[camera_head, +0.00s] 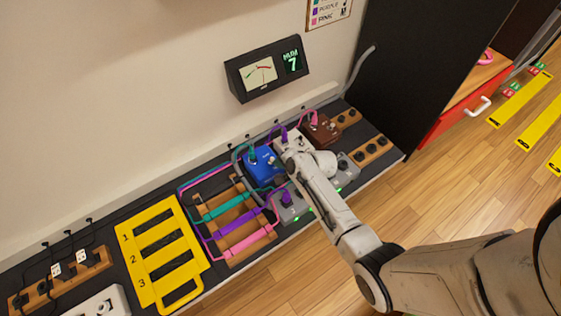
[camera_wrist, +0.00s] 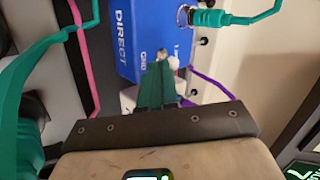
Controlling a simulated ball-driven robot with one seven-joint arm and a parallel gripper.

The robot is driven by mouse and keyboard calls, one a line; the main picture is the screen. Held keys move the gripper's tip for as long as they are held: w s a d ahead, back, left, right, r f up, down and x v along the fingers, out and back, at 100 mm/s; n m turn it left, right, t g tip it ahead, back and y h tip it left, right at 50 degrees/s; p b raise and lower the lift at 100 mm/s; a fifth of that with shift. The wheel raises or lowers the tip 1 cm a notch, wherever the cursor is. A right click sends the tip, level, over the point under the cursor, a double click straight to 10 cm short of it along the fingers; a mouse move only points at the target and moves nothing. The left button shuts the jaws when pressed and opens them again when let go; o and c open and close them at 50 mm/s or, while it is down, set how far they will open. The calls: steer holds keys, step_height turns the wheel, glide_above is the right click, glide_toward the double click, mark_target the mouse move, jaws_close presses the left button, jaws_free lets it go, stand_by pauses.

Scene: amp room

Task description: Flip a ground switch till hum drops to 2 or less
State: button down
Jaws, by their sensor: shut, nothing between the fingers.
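The blue box (camera_head: 262,165) on the bench carries a teal plug. In the wrist view the blue box (camera_wrist: 140,28) reads "DIRECT" and "GND". A small metal ground switch (camera_wrist: 160,54) shows on it, just beyond my fingertips. My gripper (camera_wrist: 158,72) is shut and empty, its green fingers together at the switch; I cannot tell whether they touch it. The hum meter (camera_head: 266,70) on the wall reads 7. A white box (camera_head: 291,138) with a purple plug and a brown box (camera_head: 321,131) with a pink plug stand right of the blue one. My arm partly hides the white box.
Grey boxes (camera_head: 290,207) with green lights stand in front. A wooden rack (camera_head: 233,240) holds teal, purple and pink cables to the left. A yellow numbered frame (camera_head: 160,255) and a power strip (camera_head: 88,266) lie farther left. A black cabinet (camera_head: 410,60) stands behind right.

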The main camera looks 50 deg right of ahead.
mark_target(273, 158)
steer(key=shift+w+r+g+p, duration=0.2)
steer(key=shift+r+g+p, duration=0.25)
steer(key=shift+p, duration=0.45)
steer(key=shift+w+d+r+g+y+p, duration=0.15)
steer(key=shift+w+r+g+y+p, duration=0.3)
steer(key=shift+g+p, duration=0.6)
steer(key=g, duration=0.1)
steer(key=w+g, duration=0.1)
steer(key=shift+w+d+m+g+y, duration=0.25)
steer(key=shift+m+g+y, duration=0.05)
steer(key=shift+y, duration=0.05)
steer(key=shift+s, duration=0.15)
steer(key=shift+r, duration=0.1)
steer(key=shift+r+p, duration=0.7)
steer(key=shift+p, duration=0.3)
